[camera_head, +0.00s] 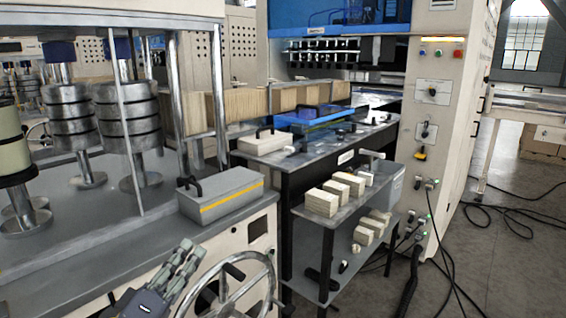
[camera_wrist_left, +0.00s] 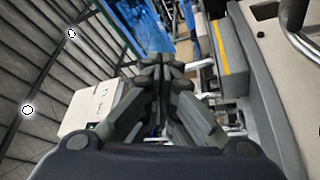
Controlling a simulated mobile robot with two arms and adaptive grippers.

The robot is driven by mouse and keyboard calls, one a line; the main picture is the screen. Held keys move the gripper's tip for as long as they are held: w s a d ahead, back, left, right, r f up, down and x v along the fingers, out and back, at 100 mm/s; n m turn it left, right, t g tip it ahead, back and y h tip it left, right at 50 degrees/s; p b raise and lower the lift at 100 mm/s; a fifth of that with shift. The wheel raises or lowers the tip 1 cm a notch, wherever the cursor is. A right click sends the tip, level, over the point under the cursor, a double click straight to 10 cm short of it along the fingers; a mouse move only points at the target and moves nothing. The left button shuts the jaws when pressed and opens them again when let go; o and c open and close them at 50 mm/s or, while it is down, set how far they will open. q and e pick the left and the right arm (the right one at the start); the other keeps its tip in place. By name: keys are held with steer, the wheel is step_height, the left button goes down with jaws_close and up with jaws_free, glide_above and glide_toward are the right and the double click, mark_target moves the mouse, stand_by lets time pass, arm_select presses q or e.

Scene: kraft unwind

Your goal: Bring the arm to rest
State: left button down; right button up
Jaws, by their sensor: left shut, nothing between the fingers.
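My left gripper (camera_head: 188,248) reaches up from the bottom of the head view, left of a metal handwheel (camera_head: 262,290). Its fingers are shut and empty, pointing up and to the right. In the left wrist view the same gripper (camera_wrist_left: 160,68) shows with its fingertips together and nothing between them. My right gripper is not in view.
A grey box with a yellow stripe (camera_head: 222,194) sits on the machine's ledge above the gripper; it also shows in the wrist view (camera_wrist_left: 222,52). A two-tier cart (camera_head: 312,225) with several pale blocks stands right. Cables (camera_head: 450,235) lie on the floor.

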arm_select(q)
steer(key=s+d+f+m+g+y, duration=0.1)
steer(key=s+f+m+g, duration=0.35)
steer(key=f, duration=0.75)
steer(key=s+d+f+m+g+y, duration=0.1)
steer(key=s+f+m+g, duration=0.35)
steer(key=f, duration=0.75)
steer(key=s+a+f+m+g+y, duration=0.1)
steer(key=s+a+f+g+y, duration=0.25)
steer(key=s, duration=0.55)
steer(key=s+a+f+m+g+y, duration=0.15)
steer(key=s+f+g, duration=0.25)
steer(key=s+f, duration=0.4)
step_height(320, 180, down, 23)
steer(key=s+p, duration=0.1)
steer(key=s, duration=0.1)
steer(key=s+a+f+g+p, duration=0.1)
steer(key=s+a+f+g, duration=0.1)
steer(key=s+f, duration=1.4)
steer(key=shift+s+a, duration=0.6)
steer(key=shift+s, duration=0.25)
